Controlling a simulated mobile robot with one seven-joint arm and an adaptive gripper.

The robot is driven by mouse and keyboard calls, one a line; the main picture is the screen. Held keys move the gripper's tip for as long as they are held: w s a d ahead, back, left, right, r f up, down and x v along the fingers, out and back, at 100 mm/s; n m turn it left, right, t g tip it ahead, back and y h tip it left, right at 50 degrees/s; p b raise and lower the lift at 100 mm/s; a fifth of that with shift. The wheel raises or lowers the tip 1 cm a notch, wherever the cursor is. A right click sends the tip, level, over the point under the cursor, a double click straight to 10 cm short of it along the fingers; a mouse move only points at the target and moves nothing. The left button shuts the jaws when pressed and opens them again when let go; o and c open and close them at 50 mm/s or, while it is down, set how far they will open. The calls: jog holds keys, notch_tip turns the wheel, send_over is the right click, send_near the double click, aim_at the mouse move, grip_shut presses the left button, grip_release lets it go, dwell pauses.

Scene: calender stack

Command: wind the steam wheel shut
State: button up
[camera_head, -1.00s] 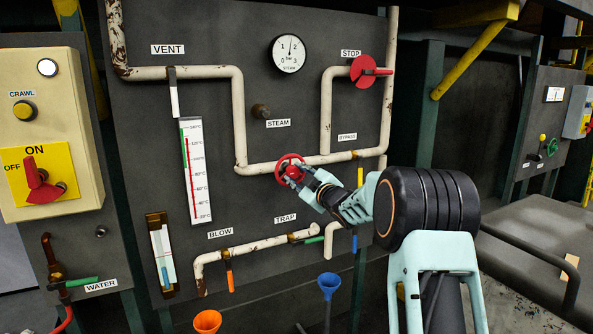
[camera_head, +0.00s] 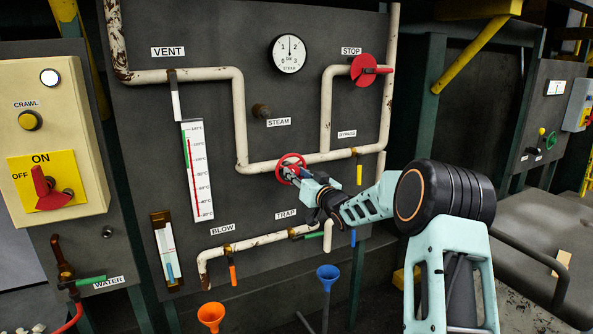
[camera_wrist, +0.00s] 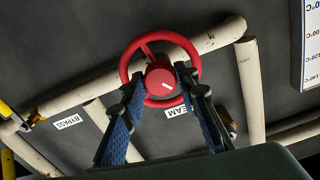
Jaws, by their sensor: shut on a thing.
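The red steam wheel (camera_head: 291,161) stands out from the dark panel in front of the long cream pipe. In the wrist view the wheel's rim (camera_wrist: 133,48) is a full red ring, with a round hub (camera_wrist: 159,80) bearing a white mark. My gripper (camera_head: 295,173) reaches the wheel from the lower right. In the wrist view its two blue-padded fingers (camera_wrist: 157,86) lie across the rim's near part, one on each side of the hub, shut on the wheel. The STEAM label (camera_wrist: 177,111) shows behind, partly covered by a finger.
A pressure gauge (camera_head: 289,53) has its needle near upright, between 1 and 2. A red STOP handle (camera_head: 365,70) is at the upper right. The bypass valve's yellow lever (camera_head: 359,174) is right of the wheel; the TRAP pipe (camera_head: 302,231) runs below. Funnels stand lower down.

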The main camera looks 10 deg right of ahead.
jog(key=m+p, duration=0.1)
jog(key=m, duration=0.2)
jog(key=shift+m+p, duration=0.3)
jog(key=shift+m, duration=0.1)
jog(key=m+p, duration=0.1)
jog(key=m, duration=0.2)
jog(key=shift+m, duration=0.3)
jog(key=m+p, duration=0.1)
jog(key=m, duration=0.5)
jog(key=m+b, duration=0.4)
jog(key=m, duration=0.7)
jog(key=shift+m+b, duration=0.3)
jog(key=shift+m, duration=0.1)
jog(key=shift+r, duration=0.1)
